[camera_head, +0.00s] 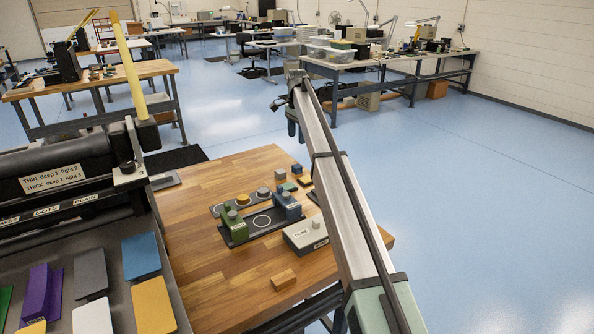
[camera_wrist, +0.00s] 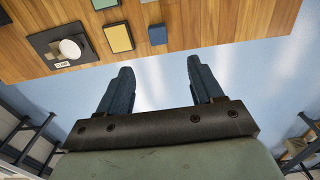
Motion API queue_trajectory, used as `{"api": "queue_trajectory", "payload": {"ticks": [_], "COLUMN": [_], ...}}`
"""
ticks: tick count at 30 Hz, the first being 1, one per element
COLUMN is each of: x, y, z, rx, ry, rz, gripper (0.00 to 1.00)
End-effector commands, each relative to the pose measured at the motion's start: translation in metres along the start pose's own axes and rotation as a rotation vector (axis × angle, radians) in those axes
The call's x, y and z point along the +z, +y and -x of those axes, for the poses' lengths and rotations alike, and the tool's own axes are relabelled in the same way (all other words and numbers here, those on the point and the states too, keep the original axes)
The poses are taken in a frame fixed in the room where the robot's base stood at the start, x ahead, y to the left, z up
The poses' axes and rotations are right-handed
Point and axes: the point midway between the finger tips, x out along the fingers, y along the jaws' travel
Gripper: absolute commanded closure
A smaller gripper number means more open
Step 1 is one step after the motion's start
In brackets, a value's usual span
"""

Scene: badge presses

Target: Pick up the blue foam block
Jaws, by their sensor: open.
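The small blue block (camera_head: 297,169) sits near the far edge of the wooden table in the head view, among other small blocks. In the wrist view the blue block (camera_wrist: 157,34) lies near the table's edge, above the gap between my fingers. My gripper (camera_wrist: 159,66) is open and empty, its two dark blue fingers well apart. Blue floor shows between and beyond the fingertips, so it is off the table's edge and apart from the block. In the head view my arm's end is beyond the table, and the jaw gap there is hard to make out.
A yellow block (camera_wrist: 118,37) lies close beside the blue one. A black plate with a white disc (camera_wrist: 68,48) is further left. Green (camera_head: 234,225) and blue presses, a grey box (camera_head: 305,235) and a wooden block (camera_head: 283,279) stand on the table (camera_head: 200,290).

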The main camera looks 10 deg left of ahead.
Motion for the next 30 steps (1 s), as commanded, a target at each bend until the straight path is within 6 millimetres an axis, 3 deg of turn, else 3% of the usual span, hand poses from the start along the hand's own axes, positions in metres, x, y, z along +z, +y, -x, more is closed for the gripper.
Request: {"api": "queue_trajectory", "payload": {"ticks": [5,18,26,30], "x": [0.002,0.002,0.002,0.002], "y": [0.0,0.001,0.001,0.003], "z": [-0.011,-0.078,-0.091,-0.108], "rx": [0.002,0.001,0.0,0.001], "ry": [-0.003,-0.002,-0.001,-0.001], "rz": [-0.003,-0.001,-0.001,-0.001], "gripper": [0.34,0.34,0.34,0.34]}}
